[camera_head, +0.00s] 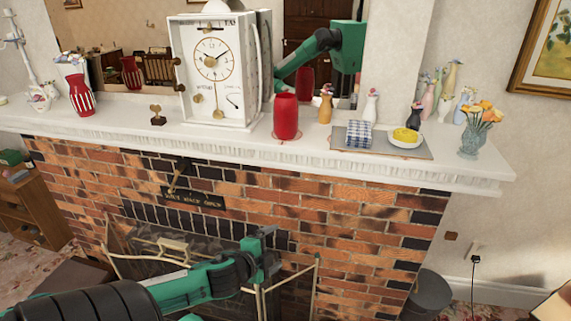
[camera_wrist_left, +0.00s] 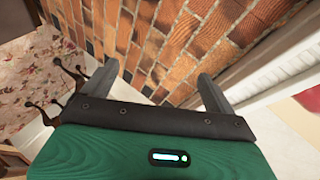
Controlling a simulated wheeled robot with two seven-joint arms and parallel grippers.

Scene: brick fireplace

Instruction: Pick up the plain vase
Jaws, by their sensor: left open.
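The plain vase (camera_head: 286,116) is a solid red, unpatterned cylinder standing upright on the white mantel, just right of the clock. A red and white striped vase (camera_head: 81,94) stands farther left on the mantel. My left gripper (camera_head: 268,245) is below the mantel in front of the brick face, lower than the plain vase and apart from it. In the left wrist view its two fingers (camera_wrist_left: 160,84) are spread with nothing between them. A partly cut-off red patch at that view's right edge may be the plain vase. My right gripper is not in view.
A white clock (camera_head: 213,70) stands left of the plain vase. The mantel edge (camera_head: 240,150) overhangs the bricks above my gripper. A fire screen (camera_head: 318,290) stands below.

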